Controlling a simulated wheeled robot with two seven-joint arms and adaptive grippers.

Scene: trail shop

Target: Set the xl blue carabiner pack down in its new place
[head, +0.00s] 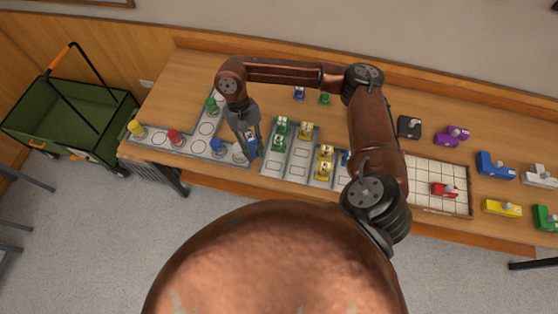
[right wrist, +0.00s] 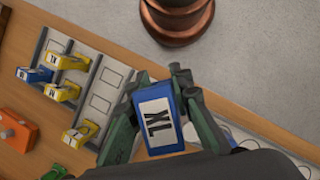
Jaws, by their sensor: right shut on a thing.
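My right gripper (head: 250,148) is shut on the blue carabiner pack (right wrist: 156,120), which has a white label reading XL. In the head view the pack (head: 253,141) hangs between the fingers, close to the left end of the grey slotted rack (head: 298,162). Whether it touches anything below cannot be told. The right wrist view shows the rack (right wrist: 99,100) with bare light slots and several yellow packs (right wrist: 62,92). In the head view, green packs (head: 280,128) and yellow packs (head: 325,153) stand on it. My left gripper is not in view.
An L-shaped grey board (head: 190,142) with round recesses and colored knobbed pieces lies left of the rack. A white gridded tray (head: 425,172) with a red piece lies right. More colored pieces (head: 490,163) stand beyond. A green cart (head: 70,120) stands at far left.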

